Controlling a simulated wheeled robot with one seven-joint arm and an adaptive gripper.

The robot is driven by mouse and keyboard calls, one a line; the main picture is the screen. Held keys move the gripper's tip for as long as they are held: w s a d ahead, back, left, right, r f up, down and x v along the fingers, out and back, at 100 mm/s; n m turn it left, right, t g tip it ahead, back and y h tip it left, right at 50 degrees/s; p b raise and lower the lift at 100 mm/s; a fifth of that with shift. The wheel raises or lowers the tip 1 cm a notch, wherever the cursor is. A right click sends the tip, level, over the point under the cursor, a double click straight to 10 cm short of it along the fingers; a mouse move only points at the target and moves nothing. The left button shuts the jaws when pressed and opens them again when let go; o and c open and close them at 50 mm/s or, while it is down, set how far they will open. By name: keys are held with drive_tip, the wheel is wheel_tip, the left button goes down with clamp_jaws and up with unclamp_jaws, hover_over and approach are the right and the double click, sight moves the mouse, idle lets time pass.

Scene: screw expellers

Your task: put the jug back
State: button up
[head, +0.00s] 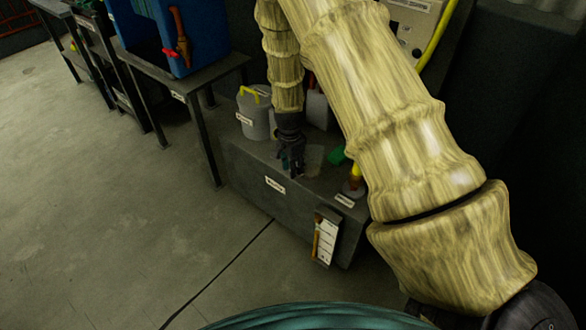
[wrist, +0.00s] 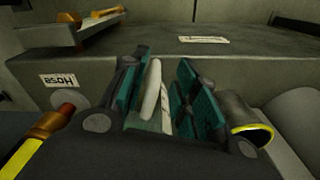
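My gripper (head: 291,166) points down over the front of the low grey bench (head: 245,165). In the wrist view its two teal fingers (wrist: 176,95) stand a small distance apart. A pale, narrow piece (wrist: 152,88) lies between them, close to the left finger; I cannot tell whether both fingers press on it. It may be the handle of a jug. A pale, see-through vessel (head: 314,158), possibly the jug, shows just right of my gripper in the head view, partly hidden by it. The rest of its shape is unclear.
A grey canister (head: 257,119) with a yellow handle stands at the bench's left. A yellow-rimmed metal cylinder (wrist: 240,113) is close beside my right finger. A yellow-and-orange hose end (wrist: 42,140), a green item (head: 337,155) and a white board (head: 326,238) are nearby. Open floor lies left.

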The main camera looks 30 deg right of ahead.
wheel_tip(320, 180, up, 10)
drive_tip(key=p, duration=0.1)
drive_tip(key=s+a+f+n, duration=0.2)
drive_tip(key=s+f+n, duration=0.2)
drive_tip(key=s+f, duration=0.55)
drive_tip(key=s+a+f+n, duration=0.3)
drive_tip(key=s+f+n, duration=0.2)
drive_tip(key=s+f, duration=0.5)
drive_tip(key=s+a+f+n, duration=0.1)
drive_tip(key=s+a+n, duration=0.2)
drive_tip(key=s, duration=0.6)
drive_tip(key=s+a+f+n, duration=0.2)
drive_tip(key=s+a+n, duration=0.2)
drive_tip(key=s, duration=0.6)
drive_tip(key=shift+s+a+n+y, duration=0.25)
drive_tip(key=shift+a+n+y, duration=0.05)
